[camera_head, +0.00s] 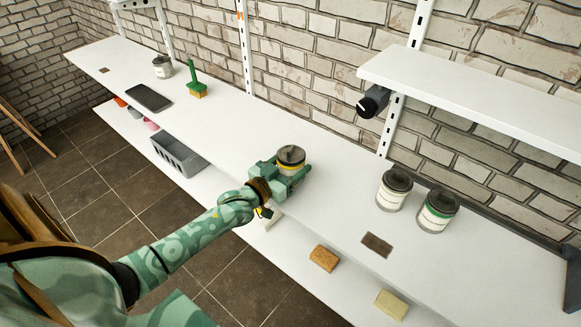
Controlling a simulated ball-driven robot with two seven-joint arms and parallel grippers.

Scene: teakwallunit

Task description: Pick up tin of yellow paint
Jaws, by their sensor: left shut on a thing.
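The tin of yellow paint (290,157) has a dark grey lid and a yellow band below it. It is upright at the middle of the long white shelf (225,125). My left gripper (284,174) is shut around the tin's side, and its jaws hide most of the tin's body. I cannot tell whether the tin's base touches the shelf. My right gripper is not in view.
A white-banded tin (394,190) and a green-banded tin (438,211) stand to the right. A green-handled brush (196,83), a black tablet-like slab (148,98) and another tin (163,67) are at the left. A short upper shelf (480,95) overhangs the right side.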

